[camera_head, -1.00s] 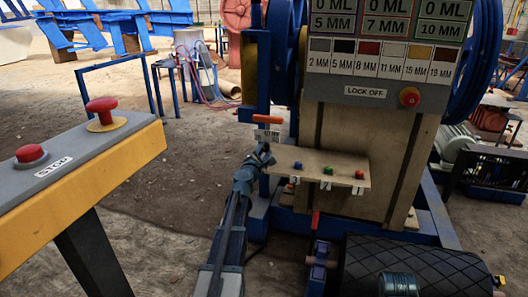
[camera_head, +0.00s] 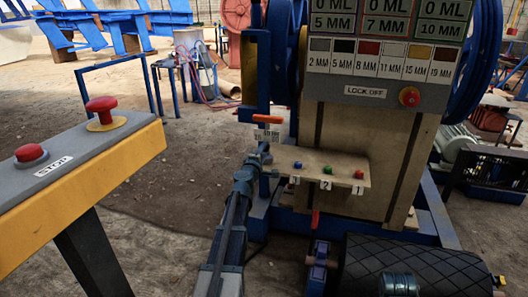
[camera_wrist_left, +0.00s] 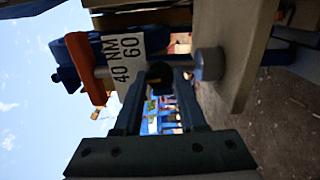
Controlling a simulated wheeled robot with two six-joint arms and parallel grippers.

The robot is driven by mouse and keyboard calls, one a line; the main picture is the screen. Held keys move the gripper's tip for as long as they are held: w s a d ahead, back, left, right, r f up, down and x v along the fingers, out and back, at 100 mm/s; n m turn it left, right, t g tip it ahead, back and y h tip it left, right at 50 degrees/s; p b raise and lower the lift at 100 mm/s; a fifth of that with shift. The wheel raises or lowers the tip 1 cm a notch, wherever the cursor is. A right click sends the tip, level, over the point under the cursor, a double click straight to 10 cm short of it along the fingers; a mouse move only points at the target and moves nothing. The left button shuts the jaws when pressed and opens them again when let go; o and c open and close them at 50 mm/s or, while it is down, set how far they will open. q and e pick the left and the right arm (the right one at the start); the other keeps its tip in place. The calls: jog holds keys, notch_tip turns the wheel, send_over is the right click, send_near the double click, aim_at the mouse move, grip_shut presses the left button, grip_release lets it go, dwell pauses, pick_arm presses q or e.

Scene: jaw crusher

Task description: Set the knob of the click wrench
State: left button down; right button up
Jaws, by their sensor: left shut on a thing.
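The click wrench lies at the left end of a beige shelf in the head view, with an orange handle (camera_head: 267,119) and a white scale label (camera_head: 266,135). In the left wrist view its orange handle (camera_wrist_left: 84,70) is at the upper left, the label (camera_wrist_left: 123,58) reads "40 NM 60", and a grey round end (camera_wrist_left: 208,63) is at the right. A dark round knob (camera_wrist_left: 160,74) sits between my left gripper's fingertips. My left gripper (camera_head: 261,153), also in the wrist view (camera_wrist_left: 160,90), is shut on the knob. The fingers partly hide it. My right gripper is out of view.
The beige shelf (camera_head: 338,172) carries blue, green and red buttons above labels 3, 2 and 1. A sign board (camera_head: 385,65) and red lock-off knob (camera_head: 410,97) are above. A yellow stop panel (camera_head: 90,172) stands at left. Open floor lies between.

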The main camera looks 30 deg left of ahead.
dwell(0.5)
pick_arm(q)
jog(key=shift+c, duration=2.3)
grip_release()
jog(key=shift+s, duration=0.1)
jog(key=v, duration=1.3)
jog(key=shift+s+d, duration=0.2)
jog(key=shift+s, duration=0.05)
